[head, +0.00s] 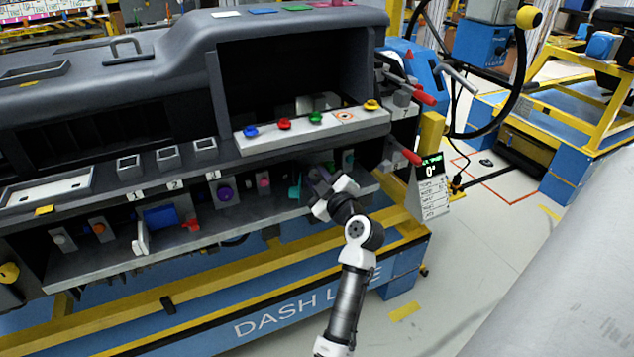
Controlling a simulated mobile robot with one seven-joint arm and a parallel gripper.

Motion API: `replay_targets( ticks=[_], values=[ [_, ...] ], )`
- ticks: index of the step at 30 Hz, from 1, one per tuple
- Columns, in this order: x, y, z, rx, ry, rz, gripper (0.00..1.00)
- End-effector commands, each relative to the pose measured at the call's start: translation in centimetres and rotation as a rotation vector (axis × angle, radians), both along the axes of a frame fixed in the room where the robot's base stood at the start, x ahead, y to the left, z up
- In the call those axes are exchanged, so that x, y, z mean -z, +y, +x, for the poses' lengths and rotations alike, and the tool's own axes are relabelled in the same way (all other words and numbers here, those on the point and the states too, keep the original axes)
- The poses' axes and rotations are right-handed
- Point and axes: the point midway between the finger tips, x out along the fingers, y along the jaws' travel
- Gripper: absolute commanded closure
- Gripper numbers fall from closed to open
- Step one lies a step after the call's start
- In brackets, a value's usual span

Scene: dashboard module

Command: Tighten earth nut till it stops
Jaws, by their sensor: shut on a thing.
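My gripper (320,182) is at the right part of the dashboard module's lower shelf, shut on a small part at the shelf's back panel. That part sits where the earth nut would be, but the fingers and wrist hide it, so its shape and seating cannot be made out. A teal part (295,190) stands just left of the fingers and a green part (348,158) just right.
A purple knob (224,194), a pink knob (263,181) and a red-handled part (190,225) lie left along the shelf. Coloured knobs line the ledge (360,127) above my gripper. Red handles (405,153) jut out at the right end.

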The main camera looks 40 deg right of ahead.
Motion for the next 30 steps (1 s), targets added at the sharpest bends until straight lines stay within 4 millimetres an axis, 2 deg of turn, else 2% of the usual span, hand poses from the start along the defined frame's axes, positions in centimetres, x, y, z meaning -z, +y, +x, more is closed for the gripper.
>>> replay_targets(
  ticks=[30],
  values=[
    [0.08, 0.16, 0.02, -0.001, -0.223, 0.941, 0.97]
  ],
)
